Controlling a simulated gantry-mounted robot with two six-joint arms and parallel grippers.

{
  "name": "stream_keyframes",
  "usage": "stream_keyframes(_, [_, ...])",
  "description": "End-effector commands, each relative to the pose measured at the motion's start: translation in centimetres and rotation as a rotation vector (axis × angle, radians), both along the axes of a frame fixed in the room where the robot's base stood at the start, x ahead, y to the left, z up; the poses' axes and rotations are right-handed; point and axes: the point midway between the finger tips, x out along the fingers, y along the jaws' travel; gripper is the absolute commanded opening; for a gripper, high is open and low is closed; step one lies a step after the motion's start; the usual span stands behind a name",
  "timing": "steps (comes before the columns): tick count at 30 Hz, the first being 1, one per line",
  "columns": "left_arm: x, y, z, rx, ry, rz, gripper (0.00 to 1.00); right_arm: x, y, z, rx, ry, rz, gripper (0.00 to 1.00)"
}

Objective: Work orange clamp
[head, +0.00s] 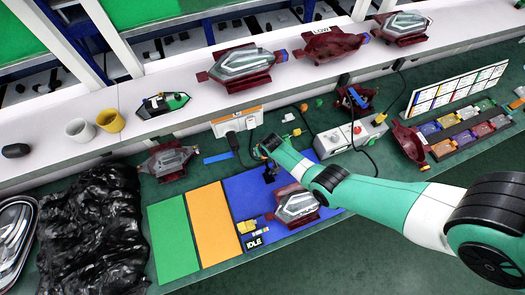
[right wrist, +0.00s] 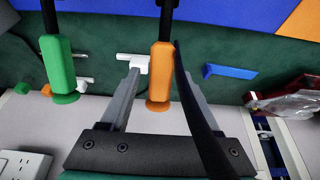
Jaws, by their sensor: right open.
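The orange clamp handle (right wrist: 161,72) is in the right wrist view, with a dark shaft running up from it. My right gripper (right wrist: 156,84) is open, with one finger on each side of the orange handle. The right finger looks close to the handle; I cannot tell whether it touches. A similar green handle (right wrist: 58,65) is to the left, outside the fingers. In the head view my right arm (head: 328,181) comes in from the right and ends near the back edge of the blue mat (head: 239,189). The orange handle is not clear there. My left gripper is not in view.
A red and clear tail lamp (head: 297,206) lies on the blue mat. Green (head: 173,240) and orange (head: 209,225) mats lie to the left, beside a black plastic bag (head: 95,220). A grey box with buttons (head: 350,136) and cables is behind the arm.

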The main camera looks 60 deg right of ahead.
Motion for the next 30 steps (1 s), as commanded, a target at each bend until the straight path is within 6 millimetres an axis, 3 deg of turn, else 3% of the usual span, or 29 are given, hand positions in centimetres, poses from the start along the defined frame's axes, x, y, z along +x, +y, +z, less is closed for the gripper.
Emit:
stream_keyframes(4, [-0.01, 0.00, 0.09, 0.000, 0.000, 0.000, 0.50, 0.00, 0.00, 0.09, 0.000, 0.000, 0.000, 0.61])
stream_keyframes(14, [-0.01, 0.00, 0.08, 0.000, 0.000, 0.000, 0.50, -0.02, 0.00, 0.07, 0.000, 0.000, 0.000, 0.01])
stream_keyframes(30, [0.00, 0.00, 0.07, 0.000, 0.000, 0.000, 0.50, -0.03, 0.01, 0.05, 0.000, 0.000, 0.000, 0.00])
